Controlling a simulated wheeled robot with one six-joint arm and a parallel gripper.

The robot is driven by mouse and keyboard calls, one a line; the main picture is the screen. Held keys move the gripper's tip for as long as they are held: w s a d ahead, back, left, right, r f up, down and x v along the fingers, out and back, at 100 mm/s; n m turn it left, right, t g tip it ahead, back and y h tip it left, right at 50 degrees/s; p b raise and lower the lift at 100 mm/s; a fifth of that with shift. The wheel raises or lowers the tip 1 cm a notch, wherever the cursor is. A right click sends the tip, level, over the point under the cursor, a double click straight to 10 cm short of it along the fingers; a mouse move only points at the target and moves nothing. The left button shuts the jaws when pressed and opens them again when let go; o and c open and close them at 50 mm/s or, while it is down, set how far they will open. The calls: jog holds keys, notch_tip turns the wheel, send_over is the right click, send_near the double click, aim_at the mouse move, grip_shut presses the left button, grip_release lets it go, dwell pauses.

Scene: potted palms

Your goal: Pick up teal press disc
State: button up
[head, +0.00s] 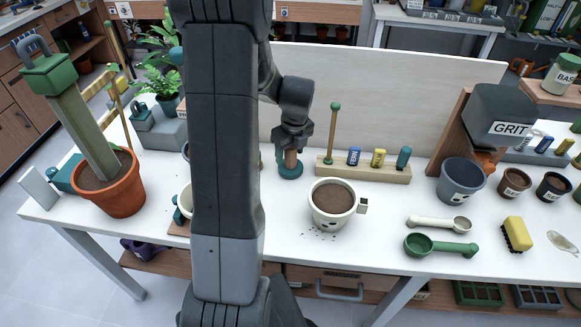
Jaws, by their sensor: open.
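The teal press disc (289,171) stands on the white table, left of the wooden rack. Whether the fingers touch the handle is too small to tell. My arm's large dark link hides the table to the left of the disc.
A soil-filled white pot (328,217) stands right in front of the disc. The wooden rack (365,170) holds a stick and small coloured pieces. A grit dispenser (500,115) with a grey pot (460,182) is farther right. A terracotta pot (112,196) stands left.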

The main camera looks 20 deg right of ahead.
grip_shut()
dwell(0.3)
